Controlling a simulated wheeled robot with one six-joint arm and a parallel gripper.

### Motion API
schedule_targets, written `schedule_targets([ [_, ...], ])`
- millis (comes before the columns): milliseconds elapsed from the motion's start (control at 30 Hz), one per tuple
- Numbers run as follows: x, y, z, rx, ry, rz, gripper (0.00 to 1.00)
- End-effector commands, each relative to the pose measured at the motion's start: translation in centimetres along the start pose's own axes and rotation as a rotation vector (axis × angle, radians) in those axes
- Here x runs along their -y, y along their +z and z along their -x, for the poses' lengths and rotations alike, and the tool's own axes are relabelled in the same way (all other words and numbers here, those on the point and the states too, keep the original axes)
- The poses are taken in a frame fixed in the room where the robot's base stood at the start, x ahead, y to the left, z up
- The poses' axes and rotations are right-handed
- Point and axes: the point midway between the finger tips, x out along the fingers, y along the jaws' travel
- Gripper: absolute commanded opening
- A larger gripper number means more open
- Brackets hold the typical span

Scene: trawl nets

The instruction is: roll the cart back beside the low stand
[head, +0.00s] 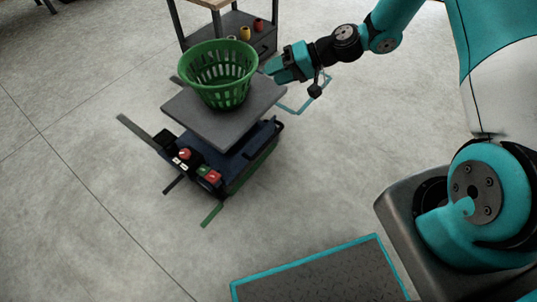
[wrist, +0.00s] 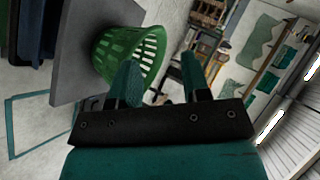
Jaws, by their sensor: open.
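The cart, with a grey top plate (head: 190,117) over a dark blue and green base (head: 255,165), is left of centre in the head view. A green slatted basket (head: 218,75) stands upright on its top. What looks like the low stand (head: 265,45), with a dark shelf, is behind it. My gripper (head: 272,68) is open beside the basket's right side, above the plate's far edge. In the wrist view my fingers (wrist: 160,82) are apart, with the basket (wrist: 118,48) behind and left of the left finger. I cannot tell whether they touch.
A teal outline (head: 303,102) is marked on the floor right of the cart and partly hidden. Dark and green strips (head: 211,214) lie around the cart. Small pots (head: 245,33) sit on the stand's shelf. Open concrete floor lies in front and to the left.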

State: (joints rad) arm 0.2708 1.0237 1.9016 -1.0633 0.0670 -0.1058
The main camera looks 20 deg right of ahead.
Motion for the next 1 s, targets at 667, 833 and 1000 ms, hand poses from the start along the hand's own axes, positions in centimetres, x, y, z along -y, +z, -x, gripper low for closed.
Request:
schedule_targets([
  [667, -38.7, 12.2, -9.9, -0.634, -0.203, -0.521, 0.43],
  [833, -38.8, 11.2, -11.5, -0.635, -0.204, -0.521, 0.43],
  [1000, -38.8, 9.1, -14.5, -0.632, -0.205, -0.517, 0.43],
])
